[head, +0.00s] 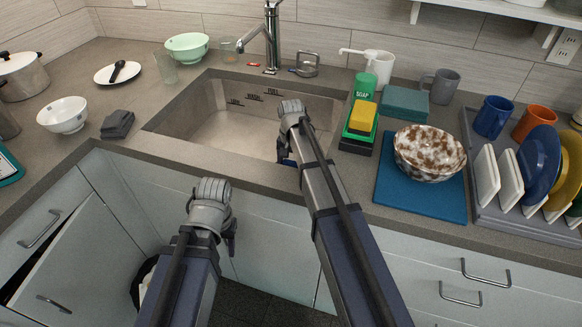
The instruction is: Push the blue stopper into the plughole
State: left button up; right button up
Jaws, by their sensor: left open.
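My left gripper (230,238) is in front of the counter's front edge, at the lower left of the sink, open, with nothing seen in it. My right arm reaches over the sink's front rim, and its gripper (284,153) points down into the basin, mostly hidden behind its own wrist. A small patch of blue (287,162) shows beside the right gripper; I cannot tell whether it is the blue stopper or whether it is held. The plughole is not visible; the right wrist and arm cover part of the sink (215,135).
The tap (271,40) stands behind the sink, with a wire holder (307,65) to its right. Soap (363,88), a sponge (362,118), a dirty bowl (430,152) on a blue mat (395,195) and a dish rack are right. A grey cloth (117,124) lies left.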

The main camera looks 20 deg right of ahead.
aim_at(291, 162)
jog(key=shift+o, duration=0.4)
jog(key=shift+r, duration=0.2)
notch_tip(291, 162, up, 12)
jog(key=p, duration=1.2)
